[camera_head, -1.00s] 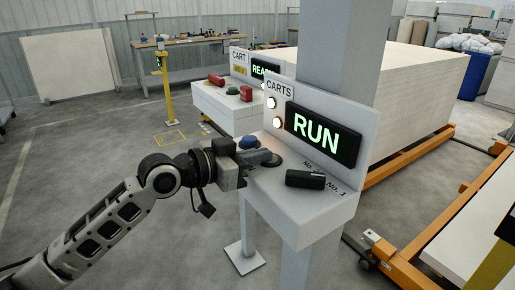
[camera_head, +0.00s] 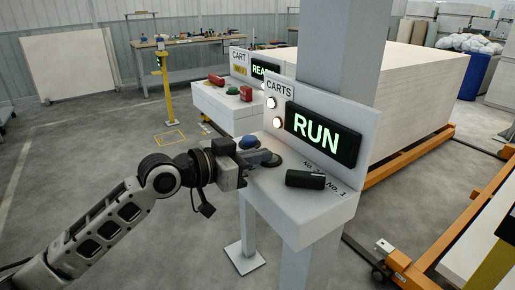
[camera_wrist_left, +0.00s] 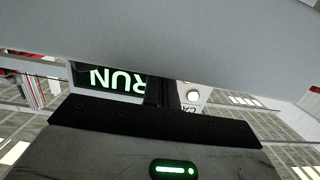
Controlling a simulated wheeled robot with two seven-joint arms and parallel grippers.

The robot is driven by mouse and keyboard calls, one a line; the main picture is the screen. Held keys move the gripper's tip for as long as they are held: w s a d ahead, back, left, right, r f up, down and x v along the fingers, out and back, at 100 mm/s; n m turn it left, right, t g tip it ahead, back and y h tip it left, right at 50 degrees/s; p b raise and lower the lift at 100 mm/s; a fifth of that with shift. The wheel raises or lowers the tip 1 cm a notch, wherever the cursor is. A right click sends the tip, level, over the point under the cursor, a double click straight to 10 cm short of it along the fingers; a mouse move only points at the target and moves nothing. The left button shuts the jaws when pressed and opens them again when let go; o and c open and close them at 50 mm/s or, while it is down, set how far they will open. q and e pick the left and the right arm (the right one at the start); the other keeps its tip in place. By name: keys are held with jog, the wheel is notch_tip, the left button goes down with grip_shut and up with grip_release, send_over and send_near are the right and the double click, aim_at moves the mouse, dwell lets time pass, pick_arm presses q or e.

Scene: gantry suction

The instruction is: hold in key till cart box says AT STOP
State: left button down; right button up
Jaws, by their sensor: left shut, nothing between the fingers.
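The cart box (camera_head: 283,213) is a pale console on a grey post, labelled CARTS. Its screen (camera_head: 318,134) reads RUN in green, and it also shows inverted in the left wrist view (camera_wrist_left: 112,79). On its sloped top are a blue button (camera_head: 249,142), a dark round piece (camera_head: 272,163) and a black selector (camera_head: 305,179) by the "No. 1" lettering. My left gripper (camera_head: 265,158) is shut and empty, its tips over the dark round piece. The fingers partly hide that piece, so I cannot tell whether it is pressed in. My right gripper is not in view.
A second box (camera_head: 225,105) labelled CART, with a READ... screen and red and green buttons, stands behind. A large white stack (camera_head: 420,85) fills the back right. Floor at left is clear.

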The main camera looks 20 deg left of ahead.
pick_arm(q)
jog(key=shift+f, duration=0.6)
jog(key=shift+r+p, duration=0.35)
jog(key=shift+p, duration=0.05)
jog(key=r+p, duration=0.4)
jog(key=r, duration=0.1)
jog(key=shift+s+a+r, duration=0.15)
jog(key=shift+a+r, duration=0.05)
jog(key=shift+r, duration=0.05)
jog(key=shift+s+a+f+b, duration=0.35)
jog(key=shift+s+f+b, duration=0.05)
jog(key=shift+s+b, duration=0.1)
jog(key=shift+s+a+f+b, duration=0.35)
jog(key=shift+s+b, duration=0.05)
jog(key=shift+s, duration=0.1)
jog(key=r+b+v, duration=0.1)
jog(key=b+v, duration=0.1)
jog(key=v, duration=0.5)
jog(key=shift+s, duration=0.15)
jog(key=shift+a, duration=0.15)
